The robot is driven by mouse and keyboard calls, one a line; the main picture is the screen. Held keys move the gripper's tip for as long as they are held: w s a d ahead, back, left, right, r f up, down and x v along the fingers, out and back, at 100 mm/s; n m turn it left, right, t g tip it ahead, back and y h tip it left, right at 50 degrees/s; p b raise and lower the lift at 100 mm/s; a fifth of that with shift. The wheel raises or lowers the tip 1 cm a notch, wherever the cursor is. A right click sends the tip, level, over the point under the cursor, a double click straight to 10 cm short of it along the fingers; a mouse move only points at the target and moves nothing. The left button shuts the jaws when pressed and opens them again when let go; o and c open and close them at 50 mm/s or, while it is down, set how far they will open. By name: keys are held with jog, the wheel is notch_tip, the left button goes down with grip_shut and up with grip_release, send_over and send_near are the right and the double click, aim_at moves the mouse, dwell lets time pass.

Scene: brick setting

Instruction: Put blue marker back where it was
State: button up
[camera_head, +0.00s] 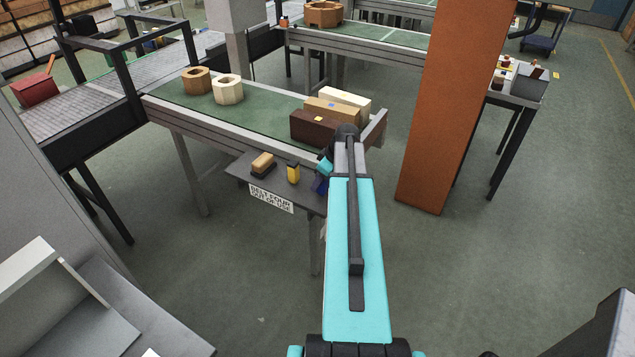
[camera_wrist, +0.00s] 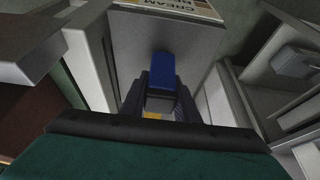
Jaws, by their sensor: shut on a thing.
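The blue marker (camera_wrist: 162,70) shows in the wrist view as a blue block-like end between the dark fingers. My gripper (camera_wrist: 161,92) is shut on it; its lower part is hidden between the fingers. Behind it is a pale grey panel or box with a printed label (camera_wrist: 175,8) reading "CREAM". In the head view my arm hides most of the gripper, and a dark blue patch (camera_head: 320,185) shows left of the arm, at the right end of a small dark shelf (camera_head: 240,168). I cannot tell whether that patch is the marker.
A wooden-backed brush (camera_head: 262,164) and a yellow-and-black item (camera_head: 293,172) are on the shelf. Above it, the green conveyor (camera_head: 262,100) bears brown, tan and cream blocks and two octagonal rings. An orange-brown pillar (camera_head: 450,110) stands right of my arm. Floor at right is open.

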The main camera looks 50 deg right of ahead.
jog(key=shift+f, duration=0.15)
jog(key=o, duration=0.8)
jog(key=shift+o, duration=0.2)
jog(key=shift+r, duration=0.3)
jog(key=b+v, duration=0.3)
jog(key=v, duration=0.8)
jog(key=shift+s+r, duration=0.2)
jog(key=shift+r, duration=0.2)
jog(key=shift+f, duration=0.1)
